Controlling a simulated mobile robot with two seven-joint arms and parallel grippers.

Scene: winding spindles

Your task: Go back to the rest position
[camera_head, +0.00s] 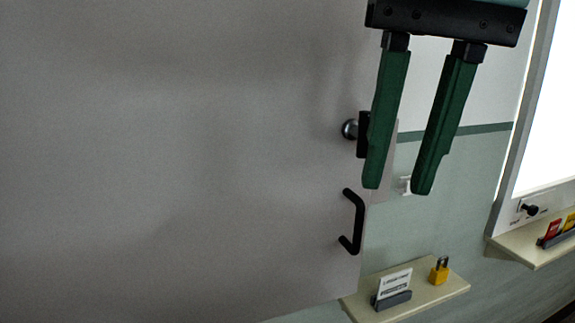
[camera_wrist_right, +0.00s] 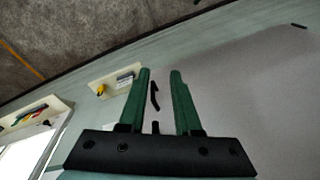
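My right gripper (camera_head: 402,180) hangs down from the top right in the head view, with two green fingers spread apart. It is open, and nothing shows between the fingers. It also shows in the right wrist view (camera_wrist_right: 160,75). A large grey panel (camera_head: 180,150) fills the left and middle of the head view. A black handle (camera_head: 357,222) is on its right edge, below the fingertips, and a round metal knob (camera_head: 349,129) is left of the fingers. The handle also shows between the fingers in the right wrist view (camera_wrist_right: 154,96). My left gripper is in neither view.
A small shelf (camera_head: 435,296) below right of the panel bears a yellow padlock (camera_head: 439,271) and a white card in a grey holder (camera_head: 392,300). Another shelf (camera_head: 525,242) with coloured cards is under a bright window (camera_head: 550,110) at the right. A green stripe crosses the wall.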

